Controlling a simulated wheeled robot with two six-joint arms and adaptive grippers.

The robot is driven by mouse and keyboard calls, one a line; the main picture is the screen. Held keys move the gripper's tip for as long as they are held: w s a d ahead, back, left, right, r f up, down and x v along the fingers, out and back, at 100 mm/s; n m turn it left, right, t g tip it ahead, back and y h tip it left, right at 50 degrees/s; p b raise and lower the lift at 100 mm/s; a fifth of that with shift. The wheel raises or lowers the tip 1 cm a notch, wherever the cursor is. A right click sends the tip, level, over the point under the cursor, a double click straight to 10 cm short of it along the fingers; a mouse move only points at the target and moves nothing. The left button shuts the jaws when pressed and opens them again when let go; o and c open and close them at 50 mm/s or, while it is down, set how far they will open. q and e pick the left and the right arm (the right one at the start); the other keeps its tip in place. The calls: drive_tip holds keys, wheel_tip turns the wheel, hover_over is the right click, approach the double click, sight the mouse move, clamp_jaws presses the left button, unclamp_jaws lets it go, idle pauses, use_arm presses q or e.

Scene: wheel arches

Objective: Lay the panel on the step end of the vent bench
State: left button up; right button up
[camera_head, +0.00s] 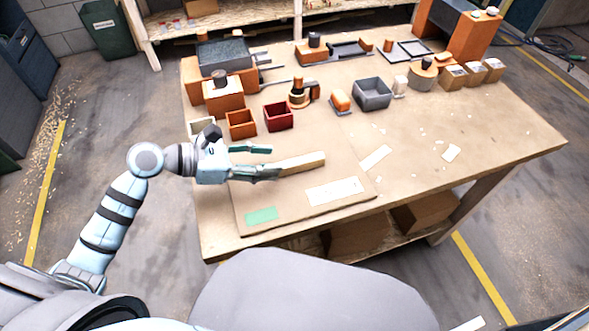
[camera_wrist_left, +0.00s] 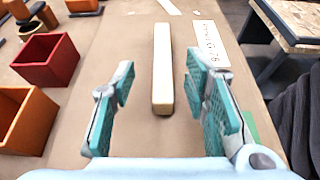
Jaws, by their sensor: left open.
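A flat brown panel (camera_head: 288,198) lies on the near left part of the wooden workbench (camera_head: 470,130). It carries a pale wooden bar (camera_head: 302,162), a white label and a green patch. My left gripper (camera_head: 272,160) is open and empty over the panel, at the near end of the bar. In the left wrist view the bar (camera_wrist_left: 163,75) stands lengthwise ahead, in line with the gap between the open fingers (camera_wrist_left: 160,98); neither finger visibly touches it. I cannot tell which part is the step end of the vent bench. My right gripper is not in view.
An orange bin (camera_head: 241,124) and a dark red bin (camera_head: 278,116) stand just beyond the panel. A grey bin (camera_head: 372,94) and several small boxes and tools stand farther back. The bench's right front is mostly clear, with a few paper scraps (camera_head: 451,153).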

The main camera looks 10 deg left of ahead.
sight(294, 162)
use_arm(q)
drive_tip(key=x, duration=0.6)
drive_tip(key=shift+s+d, duration=0.1)
drive_tip(key=shift+s, duration=0.1)
clamp_jaws()
drive_tip(key=shift+r, duration=0.1)
